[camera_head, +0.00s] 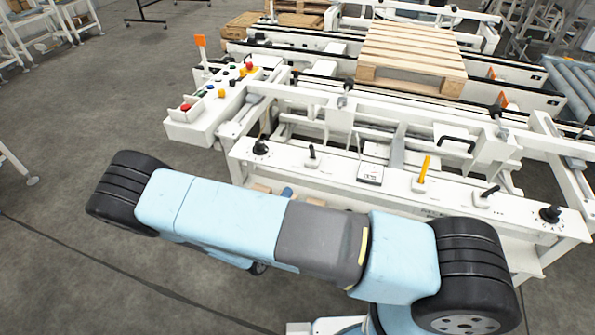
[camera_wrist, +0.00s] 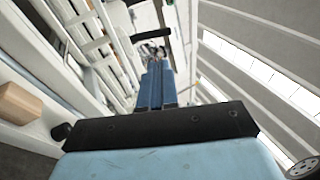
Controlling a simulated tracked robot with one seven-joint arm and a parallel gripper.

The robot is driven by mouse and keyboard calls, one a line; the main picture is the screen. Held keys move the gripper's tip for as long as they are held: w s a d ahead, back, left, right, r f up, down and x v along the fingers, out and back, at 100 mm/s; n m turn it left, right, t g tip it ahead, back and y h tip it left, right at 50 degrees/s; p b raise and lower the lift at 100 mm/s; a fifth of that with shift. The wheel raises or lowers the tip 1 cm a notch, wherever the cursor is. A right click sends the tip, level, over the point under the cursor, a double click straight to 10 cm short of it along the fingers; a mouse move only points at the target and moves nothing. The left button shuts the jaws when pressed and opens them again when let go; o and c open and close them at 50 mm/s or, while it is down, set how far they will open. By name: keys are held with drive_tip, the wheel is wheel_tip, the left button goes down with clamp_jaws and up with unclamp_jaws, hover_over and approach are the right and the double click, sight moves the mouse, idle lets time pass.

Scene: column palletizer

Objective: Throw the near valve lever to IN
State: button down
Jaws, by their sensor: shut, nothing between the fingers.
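In the head view a white control panel (camera_head: 330,172) carries several levers and knobs. A yellow upright lever (camera_head: 424,168) stands right of the middle, a short black lever (camera_head: 488,192) leans right of it, and another small black lever (camera_head: 312,153) stands at the left. I cannot tell which is the near valve lever, and no IN mark is readable. In the wrist view my gripper (camera_wrist: 157,66) has its blue fingers together and empty. A black bar handle (camera_wrist: 150,36) shows just beyond the fingertips; I cannot tell whether they touch it.
Black knobs (camera_head: 261,147) (camera_head: 550,213) sit at both panel ends. A button box (camera_head: 210,108) stands at the left. A wooden pallet (camera_head: 411,55) lies on the conveyor behind. A brown box (camera_wrist: 18,103) shows at the wrist view's left.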

sight(312, 152)
drive_tip(key=x, duration=1.3)
drive_tip(key=shift+w+d+r, duration=0.15)
drive_tip(key=shift+w+d, duration=0.05)
